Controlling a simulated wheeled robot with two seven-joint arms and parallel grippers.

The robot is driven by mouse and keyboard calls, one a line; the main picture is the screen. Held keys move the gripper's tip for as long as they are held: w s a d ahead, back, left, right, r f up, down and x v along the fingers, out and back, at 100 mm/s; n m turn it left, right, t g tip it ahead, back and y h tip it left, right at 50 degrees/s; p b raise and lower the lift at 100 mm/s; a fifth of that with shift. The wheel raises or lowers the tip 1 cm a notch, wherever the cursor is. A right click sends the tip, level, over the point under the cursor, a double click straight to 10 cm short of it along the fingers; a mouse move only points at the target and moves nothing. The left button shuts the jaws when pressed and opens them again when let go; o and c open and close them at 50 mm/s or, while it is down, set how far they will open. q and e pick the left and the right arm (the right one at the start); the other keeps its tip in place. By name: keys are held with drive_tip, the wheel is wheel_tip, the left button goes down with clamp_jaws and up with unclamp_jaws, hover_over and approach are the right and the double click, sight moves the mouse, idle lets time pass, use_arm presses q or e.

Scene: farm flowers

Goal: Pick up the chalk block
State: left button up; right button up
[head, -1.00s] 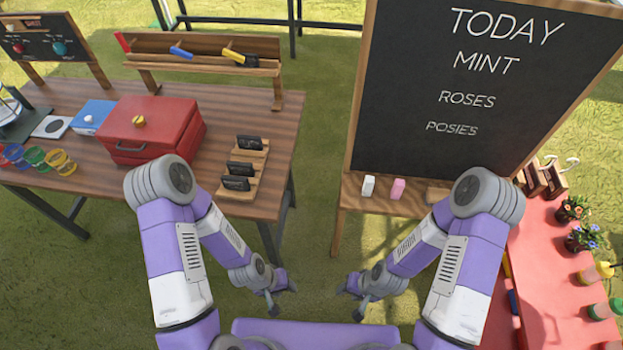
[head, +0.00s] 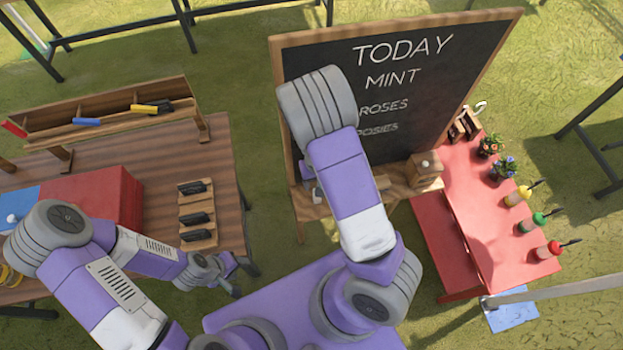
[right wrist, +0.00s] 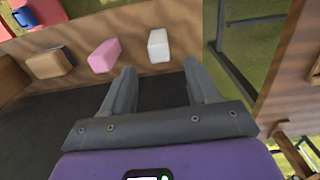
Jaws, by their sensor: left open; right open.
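In the right wrist view a white chalk block (right wrist: 158,45) lies on the wooden ledge (right wrist: 130,28) of the chalkboard. A pink block (right wrist: 104,56) lies to its left. My right gripper (right wrist: 160,68) is open and empty, its fingertips just short of the white block, which lies roughly between their lines. In the head view my right arm hides most of the ledge, the blocks and that gripper. My left gripper (head: 235,278) is open and empty, low beside the brown table's right end.
A wooden eraser (right wrist: 50,62) lies left of the pink block. The chalkboard (head: 440,75) rises behind the ledge. A red table (head: 470,220) with pots and bottles stands at right; the brown table (head: 160,165) stands at left.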

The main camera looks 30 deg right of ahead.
drive_tip(key=shift+f, duration=0.35)
drive_tip(key=f, duration=0.2)
drive_tip(key=f+b, duration=0.2)
drive_tip(key=f, duration=0.1)
drive_tip(key=shift+s+f, duration=0.25)
drive_tip(key=shift+f, duration=0.55)
drive_tip(key=shift+r, duration=0.1)
drive_tip(key=c, duration=1)
wheel_tip(320, 180, up, 10)
drive_tip(key=p, duration=0.3)
drive_tip(key=shift+c, duration=0.2)
